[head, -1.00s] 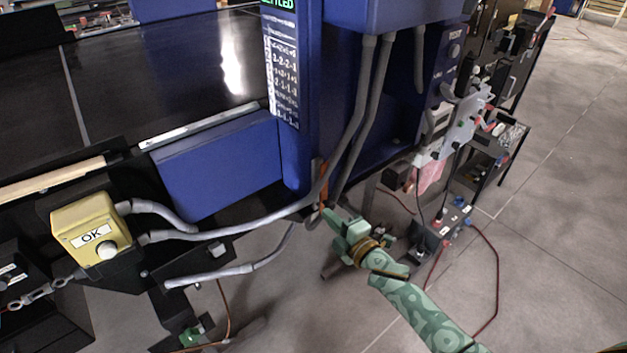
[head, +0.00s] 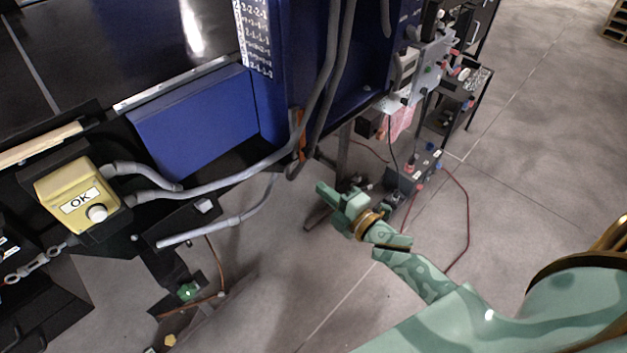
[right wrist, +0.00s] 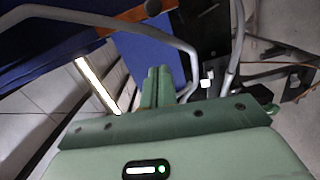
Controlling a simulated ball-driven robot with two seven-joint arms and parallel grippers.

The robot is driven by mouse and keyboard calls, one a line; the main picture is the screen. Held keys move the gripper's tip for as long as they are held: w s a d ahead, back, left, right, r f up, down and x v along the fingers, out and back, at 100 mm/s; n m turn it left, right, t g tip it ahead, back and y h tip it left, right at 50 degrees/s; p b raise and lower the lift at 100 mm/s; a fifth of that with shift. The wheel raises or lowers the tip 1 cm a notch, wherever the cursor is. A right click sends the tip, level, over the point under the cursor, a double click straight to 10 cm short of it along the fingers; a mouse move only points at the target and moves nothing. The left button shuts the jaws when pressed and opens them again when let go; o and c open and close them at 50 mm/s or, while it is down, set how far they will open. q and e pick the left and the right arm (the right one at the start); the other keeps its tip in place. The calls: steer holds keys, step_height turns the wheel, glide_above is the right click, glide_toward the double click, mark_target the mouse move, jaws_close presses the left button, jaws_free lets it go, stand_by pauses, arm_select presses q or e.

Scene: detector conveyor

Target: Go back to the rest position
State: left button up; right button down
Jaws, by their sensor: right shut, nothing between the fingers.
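My right gripper (head: 327,193) is green with a brass ring at its wrist. In the head view it is in the open space right of and below the conveyor's blue housing, apart from the grey hoses and holding nothing. In the right wrist view its two fingers (right wrist: 156,88) lie together, shut and empty. My right arm comes in from the lower right. My left gripper is not in view.
A yellow OK button box (head: 78,197) stands at the left. A black box with cables (head: 414,172) lies on the floor beyond the gripper. The floor (head: 540,190) at the right is mostly clear.

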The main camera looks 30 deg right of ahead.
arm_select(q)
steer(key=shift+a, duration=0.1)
arm_select(e)
steer(key=shift+v, duration=0.75)
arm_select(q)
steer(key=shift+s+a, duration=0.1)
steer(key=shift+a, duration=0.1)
arm_select(e)
steer(key=shift+d, duration=0.15)
